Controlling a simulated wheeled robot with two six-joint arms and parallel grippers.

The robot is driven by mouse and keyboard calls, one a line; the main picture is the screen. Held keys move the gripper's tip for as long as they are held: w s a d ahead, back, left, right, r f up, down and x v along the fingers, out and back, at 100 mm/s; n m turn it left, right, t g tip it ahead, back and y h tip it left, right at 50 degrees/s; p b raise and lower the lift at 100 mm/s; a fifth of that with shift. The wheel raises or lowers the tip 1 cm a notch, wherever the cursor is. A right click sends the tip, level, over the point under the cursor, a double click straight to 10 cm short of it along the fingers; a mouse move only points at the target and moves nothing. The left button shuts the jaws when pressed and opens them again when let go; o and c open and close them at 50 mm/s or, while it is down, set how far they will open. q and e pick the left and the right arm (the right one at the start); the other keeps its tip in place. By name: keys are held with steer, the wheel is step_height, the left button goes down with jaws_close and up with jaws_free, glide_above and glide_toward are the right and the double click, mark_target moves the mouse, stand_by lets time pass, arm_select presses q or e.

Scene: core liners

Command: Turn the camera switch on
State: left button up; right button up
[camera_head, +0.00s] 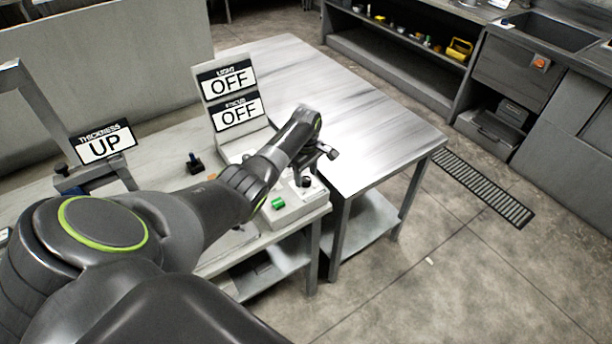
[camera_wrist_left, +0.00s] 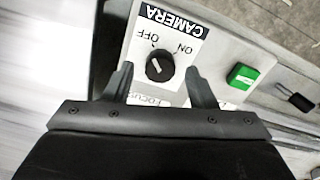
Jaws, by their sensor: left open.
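The camera switch is a black rotary knob (camera_wrist_left: 159,66) on a white plate (camera_wrist_left: 172,20) marked CAMERA, with OFF and ON beside it. Its white mark seems to point to the OFF side. In the head view the knob (camera_head: 306,182) stands on the light control box (camera_head: 298,212) at the bench's right end. My left gripper (camera_head: 327,154) is over this box, open and empty. In the left wrist view its two fingertips (camera_wrist_left: 158,80) are on either side of the knob, with gaps showing; contact is not visible. My right gripper is not in view.
A green switch (camera_wrist_left: 243,76) sits beside the camera plate. A display panel (camera_head: 207,90) behind my arm reads LIGHT OFF and FOCUS OFF. A THICKNESS UP sign (camera_head: 104,143) stands at left. A bare metal table (camera_head: 375,120) stands beyond the box.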

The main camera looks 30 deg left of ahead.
arm_select(q)
steer(key=shift+f, duration=0.55)
steer(key=shift+c, duration=0.3)
steer(key=c, duration=0.9)
